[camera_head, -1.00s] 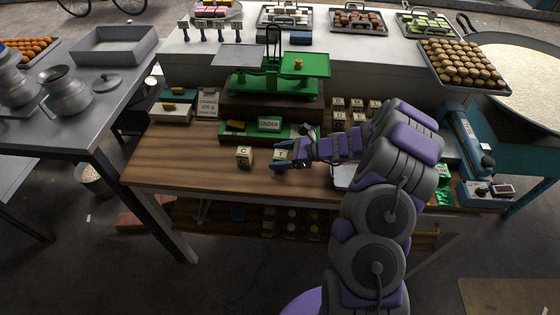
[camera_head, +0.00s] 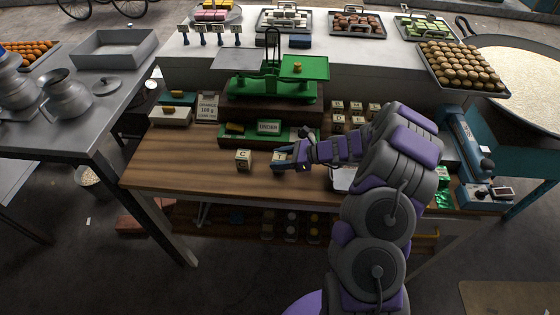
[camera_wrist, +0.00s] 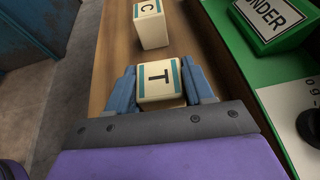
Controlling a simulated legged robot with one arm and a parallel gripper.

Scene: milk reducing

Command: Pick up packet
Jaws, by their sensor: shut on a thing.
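The packet marked T (camera_wrist: 160,82) is a cream block with teal bands. In the wrist view it sits between the two blue fingers of my gripper (camera_wrist: 160,90), which is shut on it. In the head view my gripper (camera_head: 287,157) is at the middle of the wooden table and the T packet (camera_head: 277,160) shows partly behind its fingers. A similar packet marked C (camera_head: 243,159) stands just left of it, apart from the gripper. It also shows ahead of the T packet in the wrist view (camera_wrist: 151,25). Whether the T packet still touches the table cannot be told.
A green tray with an UNDER sign (camera_head: 268,127) lies behind the gripper, below a green balance scale (camera_head: 270,85). Several similar packets (camera_head: 355,115) stand back right. The wooden table (camera_head: 190,165) is clear to the left. A blue machine (camera_head: 466,140) stands at the right.

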